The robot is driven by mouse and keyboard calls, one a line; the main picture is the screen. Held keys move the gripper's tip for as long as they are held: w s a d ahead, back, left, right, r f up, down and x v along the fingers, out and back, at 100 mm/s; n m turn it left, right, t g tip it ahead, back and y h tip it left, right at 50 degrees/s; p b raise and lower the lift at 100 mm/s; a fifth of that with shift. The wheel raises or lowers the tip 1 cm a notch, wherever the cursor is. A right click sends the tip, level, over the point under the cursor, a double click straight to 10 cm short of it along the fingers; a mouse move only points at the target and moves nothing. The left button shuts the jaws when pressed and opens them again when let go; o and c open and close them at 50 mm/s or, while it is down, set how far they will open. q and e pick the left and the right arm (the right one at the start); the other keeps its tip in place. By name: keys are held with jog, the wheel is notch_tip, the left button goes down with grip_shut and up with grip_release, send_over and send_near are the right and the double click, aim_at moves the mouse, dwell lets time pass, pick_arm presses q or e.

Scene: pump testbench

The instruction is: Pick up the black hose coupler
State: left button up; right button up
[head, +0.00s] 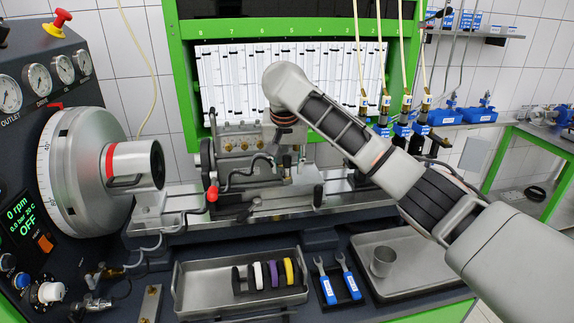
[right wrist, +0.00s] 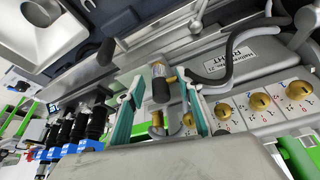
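A fitting with a black body, a grey metal end and brass below (right wrist: 160,88) stands between the fingers of my right gripper (right wrist: 160,105) in the right wrist view. It looks like the black hose coupler, but I cannot be sure. The teal-padded fingers are apart, one on each side, with gaps to the fitting. My left gripper is out of view.
Black couplers with blue holders (right wrist: 95,126) stand left. A steel tray (head: 205,283) with coloured rings, two blue wrenches (head: 350,281) and a steel cup (head: 382,261) are in front.

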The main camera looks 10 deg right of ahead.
aim_at(287, 155)
jog(key=shift+c, duration=0.4)
grip_shut()
jog(key=shift+r, duration=0.5)
notch_tip(287, 155, up, 3)
jog(key=shift+s+f, duration=0.15)
jog(key=s+a, duration=0.2)
jog(key=s, duration=0.6)
jog(key=s+a, duration=0.2)
jog(key=s, duration=0.7)
jog(key=shift+a, duration=0.25)
